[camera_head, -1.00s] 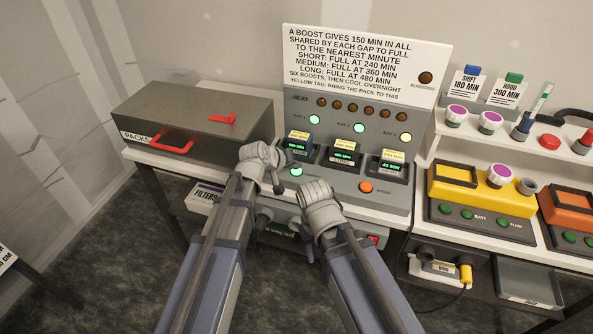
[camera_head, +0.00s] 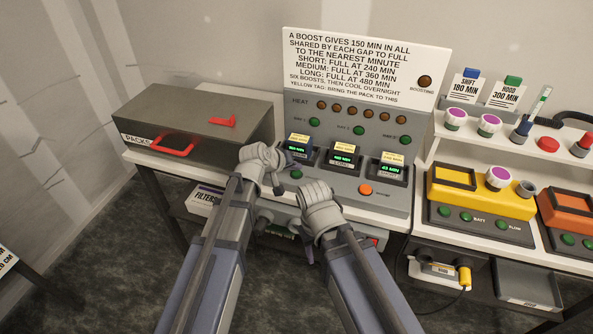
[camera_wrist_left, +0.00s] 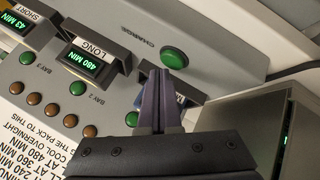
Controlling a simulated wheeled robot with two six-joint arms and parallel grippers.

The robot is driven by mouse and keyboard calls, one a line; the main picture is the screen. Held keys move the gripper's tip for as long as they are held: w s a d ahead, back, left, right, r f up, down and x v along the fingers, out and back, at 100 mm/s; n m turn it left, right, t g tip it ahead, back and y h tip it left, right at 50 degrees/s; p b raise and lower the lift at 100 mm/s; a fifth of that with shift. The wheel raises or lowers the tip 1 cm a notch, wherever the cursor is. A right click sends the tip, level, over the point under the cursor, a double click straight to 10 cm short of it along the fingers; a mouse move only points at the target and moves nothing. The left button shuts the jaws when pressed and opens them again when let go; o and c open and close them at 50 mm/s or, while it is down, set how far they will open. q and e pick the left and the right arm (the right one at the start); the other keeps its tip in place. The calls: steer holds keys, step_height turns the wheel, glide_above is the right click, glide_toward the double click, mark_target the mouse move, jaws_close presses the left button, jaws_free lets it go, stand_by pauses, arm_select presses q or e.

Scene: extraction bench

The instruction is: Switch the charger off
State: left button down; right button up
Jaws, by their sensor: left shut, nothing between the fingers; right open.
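The charger is a grey console (camera_head: 300,95) with three bays, each holding a pack with a lit green readout. Its three bay lamps, such as the bay 2 lamp (camera_head: 358,131), are dull green. The green charge button (camera_wrist_left: 173,57) sits below the bays; it also shows in the head view (camera_head: 296,174). My left gripper (camera_head: 280,190) is shut and empty, its tips close to that button; contact cannot be told. My right gripper (camera_head: 309,252) is open, low before the console front, largely hidden by its wrist. A red switch (camera_head: 375,241) is partly visible on the lower front.
An orange button (camera_head: 366,189) is right of the charge button. A grey packs box (camera_head: 200,115) with a red handle stands at left. A yellow unit (camera_head: 480,187) and an orange unit (camera_head: 570,205) stand at right. A grey bin (camera_head: 528,283) hangs below.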

mark_target(295, 175)
arm_select(q)
steer(key=shift+r, duration=0.25)
step_height(295, 175, up, 5)
steer(key=p, duration=0.5)
stand_by(0.4)
stand_by(0.4)
steer(key=s+a+f+m+g+y, duration=0.2)
steer(key=s, duration=0.6)
steer(key=s+a+f+m+g+y, duration=0.1)
steer(key=s+f+g+y, duration=0.1)
steer(key=s, duration=0.7)
steer(key=s+a+f+m+g+y, duration=0.2)
steer(key=s+g, duration=0.1)
steer(key=s, duration=0.5)
steer(key=shift+s+a+f+m+g+y, duration=0.3)
steer(key=shift+s+g+y, duration=0.05)
steer(key=shift+g+y, duration=0.05)
